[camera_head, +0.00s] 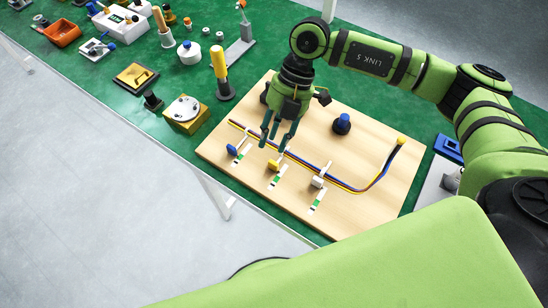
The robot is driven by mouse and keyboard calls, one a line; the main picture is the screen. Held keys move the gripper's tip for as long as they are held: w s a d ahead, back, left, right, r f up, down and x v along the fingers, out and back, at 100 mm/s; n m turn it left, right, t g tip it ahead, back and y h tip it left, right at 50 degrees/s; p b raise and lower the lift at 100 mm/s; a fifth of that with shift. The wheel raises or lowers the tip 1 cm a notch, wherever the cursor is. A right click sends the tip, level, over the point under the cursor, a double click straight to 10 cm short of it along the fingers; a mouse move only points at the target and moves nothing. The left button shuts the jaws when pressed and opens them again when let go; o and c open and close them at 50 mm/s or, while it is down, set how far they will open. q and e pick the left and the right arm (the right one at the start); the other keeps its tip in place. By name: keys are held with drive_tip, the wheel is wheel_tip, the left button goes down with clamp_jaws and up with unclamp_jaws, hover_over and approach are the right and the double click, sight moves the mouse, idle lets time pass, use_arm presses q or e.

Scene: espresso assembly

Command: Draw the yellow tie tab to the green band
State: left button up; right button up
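The yellow tie tab (273,165) is at the front end of the middle tie on the wooden board (365,215). A striped white strip with a green band (277,178) lies just in front of the tab. The tab looks short of the green band. My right gripper (274,145) points down just behind the yellow tab, over the cable bundle (336,183). Its two dark fingers are apart with a gap between them, and I see nothing held. Whether the fingertips touch the tie is too small to tell. My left gripper is not in view.
A blue tab (232,150) and a white tab (317,182) sit on either side, each by a striped strip. A dark blue knob (342,123) stands behind the cables. A yellow-handled tool (219,68) and a yellow block (186,114) stand left on the green table.

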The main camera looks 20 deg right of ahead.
sight(274, 162)
drive_tip(key=shift+h, duration=0.6)
drive_tip(key=x, duration=0.2)
drive_tip(key=d+p+x, duration=0.1)
drive_tip(key=x, duration=0.4)
drive_tip(key=shift+d+f+p, duration=0.2)
drive_tip(key=shift+f+p, duration=0.1)
drive_tip(key=shift+f, duration=0.1)
clamp_jaws()
